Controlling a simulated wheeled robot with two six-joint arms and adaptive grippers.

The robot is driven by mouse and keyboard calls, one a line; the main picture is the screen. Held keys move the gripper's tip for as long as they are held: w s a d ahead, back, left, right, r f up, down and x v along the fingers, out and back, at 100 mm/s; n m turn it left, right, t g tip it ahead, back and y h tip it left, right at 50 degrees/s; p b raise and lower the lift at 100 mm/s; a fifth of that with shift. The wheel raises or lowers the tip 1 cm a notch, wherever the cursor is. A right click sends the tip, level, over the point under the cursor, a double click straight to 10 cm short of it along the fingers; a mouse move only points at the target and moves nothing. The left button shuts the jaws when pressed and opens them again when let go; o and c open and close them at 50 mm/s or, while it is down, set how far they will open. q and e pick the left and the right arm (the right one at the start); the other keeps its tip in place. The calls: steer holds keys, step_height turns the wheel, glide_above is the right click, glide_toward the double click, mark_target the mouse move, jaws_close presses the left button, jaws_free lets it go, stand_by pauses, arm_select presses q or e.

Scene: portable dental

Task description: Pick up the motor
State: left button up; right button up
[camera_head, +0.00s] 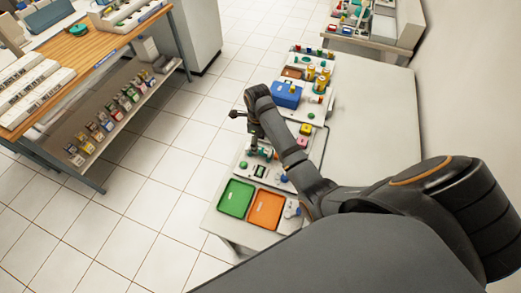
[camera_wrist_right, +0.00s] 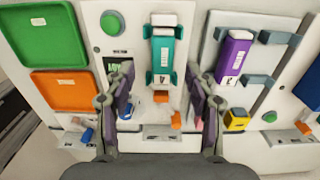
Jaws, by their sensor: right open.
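I cannot tell for certain which object is the motor. In the right wrist view, a teal and white block (camera_wrist_right: 162,60) with a "4" label lies on the white panel, between my gripper's fingers in the picture. A purple and white block (camera_wrist_right: 233,56) with a "3" label lies to its right in a grey holder. My right gripper (camera_wrist_right: 159,75) is open, its fingers to either side of the teal block, with nothing held. In the head view the right gripper (camera_head: 254,147) hangs over the panel, partly hidden by my arm. My left gripper is not in view.
A green tray (camera_head: 236,198) and an orange tray (camera_head: 266,210) sit at the table's near end. A blue box (camera_head: 286,95) stands farther along. A small yellow block (camera_wrist_right: 237,119) is right of the gripper. A wooden-topped bench (camera_head: 88,47) stands left across open floor.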

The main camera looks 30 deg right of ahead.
mark_target(260, 149)
steer(key=f, duration=0.2)
steer(key=shift+d+f+p, duration=0.2)
steer(key=shift+f+p, duration=0.1)
steer(key=shift+f, duration=0.8)
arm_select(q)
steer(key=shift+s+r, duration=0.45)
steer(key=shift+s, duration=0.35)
arm_select(e)
jaws_close()
